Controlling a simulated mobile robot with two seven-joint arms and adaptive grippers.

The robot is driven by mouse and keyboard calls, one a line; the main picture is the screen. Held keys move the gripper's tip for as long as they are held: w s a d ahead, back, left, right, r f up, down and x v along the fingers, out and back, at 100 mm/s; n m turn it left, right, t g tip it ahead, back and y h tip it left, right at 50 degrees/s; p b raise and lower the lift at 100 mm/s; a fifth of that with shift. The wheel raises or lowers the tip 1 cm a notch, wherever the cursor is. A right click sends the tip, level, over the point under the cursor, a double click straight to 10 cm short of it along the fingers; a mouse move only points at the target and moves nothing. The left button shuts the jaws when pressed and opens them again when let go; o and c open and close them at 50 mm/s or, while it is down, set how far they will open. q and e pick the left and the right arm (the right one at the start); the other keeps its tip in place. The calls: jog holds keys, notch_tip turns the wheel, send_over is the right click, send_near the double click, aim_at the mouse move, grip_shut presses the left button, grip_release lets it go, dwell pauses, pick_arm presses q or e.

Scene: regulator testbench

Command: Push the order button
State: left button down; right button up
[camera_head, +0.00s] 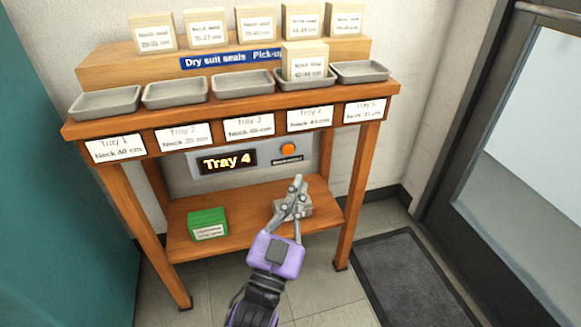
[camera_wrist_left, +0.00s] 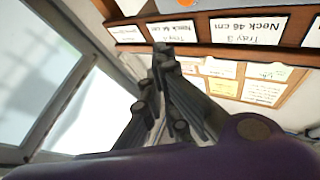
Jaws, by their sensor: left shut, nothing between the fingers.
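The order button (camera_head: 288,149) is a round orange button on the grey panel under the tray shelf, right of the display (camera_head: 227,162) that reads "Tray 4". My left gripper (camera_head: 297,182) is shut and empty. In the head view its tips appear just below the button, with a gap between them. In the left wrist view the shut fingers (camera_wrist_left: 161,50) point up toward the upside-down tray labels. An orange patch at that view's top edge looks like the button. My right gripper is not in view.
Several grey trays (camera_head: 175,94) line the upper shelf; a seal box (camera_head: 305,62) stands in the fourth. A green box (camera_head: 208,224) and a grey object (camera_head: 308,208) are on the lower shelf (camera_head: 185,247). A dark mat (camera_head: 410,275) lies right.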

aim_at(288, 150)
pick_arm(q)
jog(key=shift+w+d+r+m+t+h+b, duration=0.3)
jog(key=shift+w+d+r+t+h+b, duration=0.1)
jog(key=shift+w+d+r+h+b, duration=0.2)
jog(key=shift+w, duration=0.1)
jog(key=w+a+b, duration=0.2)
jog(key=w, duration=0.6)
jog(key=shift+a, duration=0.35)
jog(key=shift+w, duration=0.2)
dwell(0.9)
